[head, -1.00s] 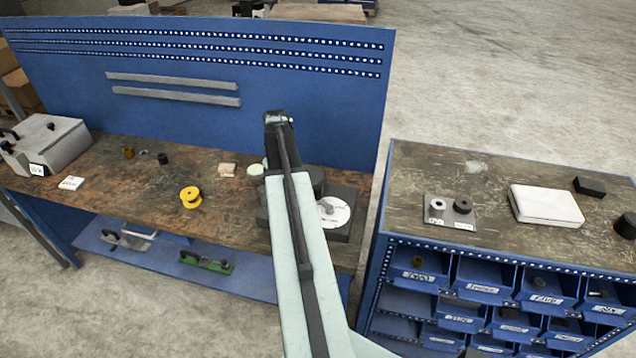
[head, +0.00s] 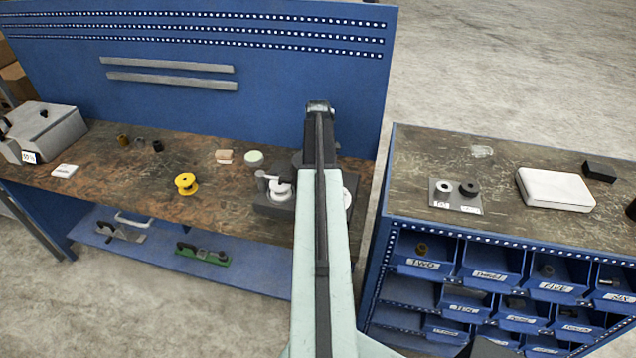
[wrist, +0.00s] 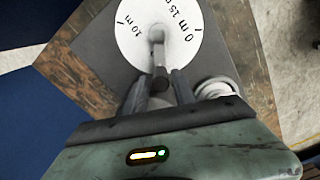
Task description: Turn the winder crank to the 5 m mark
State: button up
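The winder is a dark grey base (head: 268,207) on the wooden bench, partly hidden behind my arm in the head view. Its white dial (wrist: 180,20) fills the top of the wrist view, with 0 m, 15 m and 10 m readable; the 5 m mark does not show. The crank (wrist: 157,36) runs from the dial's middle toward my gripper and ends in a dark handle (wrist: 160,78). My gripper (wrist: 158,85) has its two fingers apart, one each side of the handle. I cannot tell whether they touch it.
A pale round part (wrist: 216,88) sits right of the fingers. A yellow spool (head: 186,184) and a pale green disc (head: 254,157) lie on the bench left of the winder. The blue back panel (head: 250,100) rises behind. A drawer cabinet (head: 520,230) stands right, across a gap.

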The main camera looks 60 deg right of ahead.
jog(key=shift+f, duration=0.25)
grip_shut()
dwell(1.3)
